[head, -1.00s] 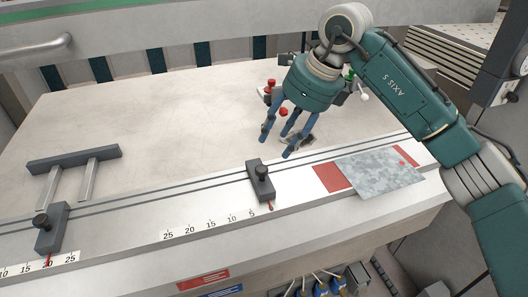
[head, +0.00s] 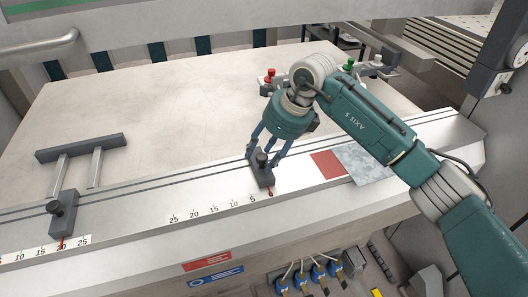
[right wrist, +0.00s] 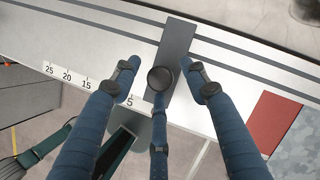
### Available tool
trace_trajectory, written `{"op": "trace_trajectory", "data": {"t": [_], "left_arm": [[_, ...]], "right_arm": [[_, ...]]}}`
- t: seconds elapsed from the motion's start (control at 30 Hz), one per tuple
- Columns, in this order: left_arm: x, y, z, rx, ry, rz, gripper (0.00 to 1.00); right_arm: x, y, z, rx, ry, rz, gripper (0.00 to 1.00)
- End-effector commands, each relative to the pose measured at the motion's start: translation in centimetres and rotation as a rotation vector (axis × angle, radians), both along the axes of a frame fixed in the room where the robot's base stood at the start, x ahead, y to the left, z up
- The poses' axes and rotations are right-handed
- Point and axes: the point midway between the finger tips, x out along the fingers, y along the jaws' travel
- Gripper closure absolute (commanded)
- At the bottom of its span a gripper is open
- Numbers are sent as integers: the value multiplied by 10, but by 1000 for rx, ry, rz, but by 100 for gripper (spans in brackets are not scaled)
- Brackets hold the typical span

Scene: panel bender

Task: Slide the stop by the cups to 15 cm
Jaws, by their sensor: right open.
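The right stop (head: 260,176) is a dark grey block with a black knob (head: 262,158), on the slotted rail (head: 128,196). Its red pointer (head: 270,192) is to the right of the 5 mark, at the low end of its scale (head: 213,208). Several blue fittings (head: 301,281), possibly the cups, are below the table edge near this stop. My right gripper (head: 263,166) is open, its fingers spread around the knob. In the right wrist view the knob (right wrist: 160,78) lies between the fingers; contact cannot be told. My left gripper is not in view.
A second stop (head: 64,213) with a T-shaped fence (head: 80,148) is at the left, its pointer near 20. A red patch (head: 328,164) and a grey sheet (head: 362,163) lie to the right. The rail between the stops is clear.

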Motion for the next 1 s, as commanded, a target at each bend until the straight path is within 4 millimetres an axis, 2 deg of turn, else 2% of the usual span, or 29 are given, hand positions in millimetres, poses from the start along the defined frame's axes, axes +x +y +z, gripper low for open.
{"op": "trace_trajectory", "data": {"t": [0.03,0.23,0.43,0.53,0.8,1.0], "left_arm": [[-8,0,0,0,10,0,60],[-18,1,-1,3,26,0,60],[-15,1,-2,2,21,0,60],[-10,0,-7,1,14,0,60],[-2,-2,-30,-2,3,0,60],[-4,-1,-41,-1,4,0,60]], "right_arm": [[0,0,0,0,0,0,60],[0,0,1,0,-1,0,99],[0,3,1,3,-3,1,100],[-3,16,1,4,-5,4,100],[-27,91,1,10,-9,8,100],[-40,133,3,9,-9,3,100]]}}
